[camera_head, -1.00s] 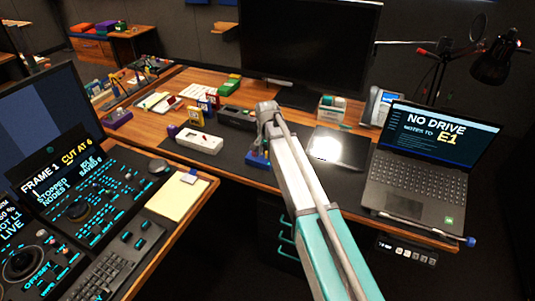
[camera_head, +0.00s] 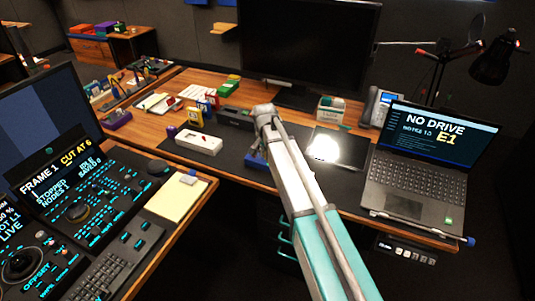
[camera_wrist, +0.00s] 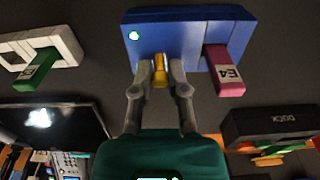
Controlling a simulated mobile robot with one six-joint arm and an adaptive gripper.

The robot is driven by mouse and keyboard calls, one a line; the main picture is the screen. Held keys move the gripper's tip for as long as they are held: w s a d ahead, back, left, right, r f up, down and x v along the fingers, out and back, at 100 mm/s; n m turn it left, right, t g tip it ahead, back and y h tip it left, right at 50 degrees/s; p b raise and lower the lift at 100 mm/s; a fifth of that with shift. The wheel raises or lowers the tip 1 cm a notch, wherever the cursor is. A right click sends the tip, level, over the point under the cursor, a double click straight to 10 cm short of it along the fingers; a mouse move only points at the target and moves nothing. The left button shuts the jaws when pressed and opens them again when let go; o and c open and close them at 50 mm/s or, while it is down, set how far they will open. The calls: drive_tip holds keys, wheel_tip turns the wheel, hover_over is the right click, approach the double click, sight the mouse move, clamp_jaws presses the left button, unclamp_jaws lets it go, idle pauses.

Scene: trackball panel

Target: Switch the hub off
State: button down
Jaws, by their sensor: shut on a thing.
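A blue hub (camera_wrist: 190,40) fills the upper middle of the wrist view, with a small pale-green light (camera_wrist: 134,36) lit at its left. A yellow switch (camera_wrist: 160,70) stands at its near edge. My gripper (camera_wrist: 160,80) is shut on this switch, one finger on each side. A pink stick (camera_wrist: 224,70) marked E4 is plugged into the hub to the right of the switch. In the camera_head view my arm hides most of the hub; a blue piece (camera_head: 254,160) shows beside the arm.
A white block (camera_wrist: 40,45) with a green stick (camera_wrist: 36,72) lies left of the hub in the wrist view. A black dock (camera_wrist: 270,122) is at lower right. The laptop (camera_head: 418,165) reads "NO DRIVE" and "NOTES TO E1". A tablet (camera_head: 350,152) lies right of my arm.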

drive_tip(key=shift+s+a+f+t+h+b, duration=0.15)
drive_tip(key=shift+s+t+h+b, duration=0.4)
drive_tip(key=shift+t, duration=0.65)
drive_tip(key=shift+s+a+f+t+h+b, duration=0.1)
drive_tip(key=shift+s+t+h+b, duration=0.1)
drive_tip(key=shift+t+b, duration=0.3)
drive_tip(key=shift+s+a+t+h+b, duration=0.15)
drive_tip(key=shift+t+b, duration=0.15)
drive_tip(key=shift+t, duration=0.4)
drive_tip(key=shift+s+t+h+b, duration=0.1)
drive_tip(key=shift+t+h+b, duration=0.3)
drive_tip(key=shift+t+b, duration=0.9)
drive_tip(key=c, duration=0.6)
unclamp_jaws()
drive_tip(key=shift+r, duration=0.3)
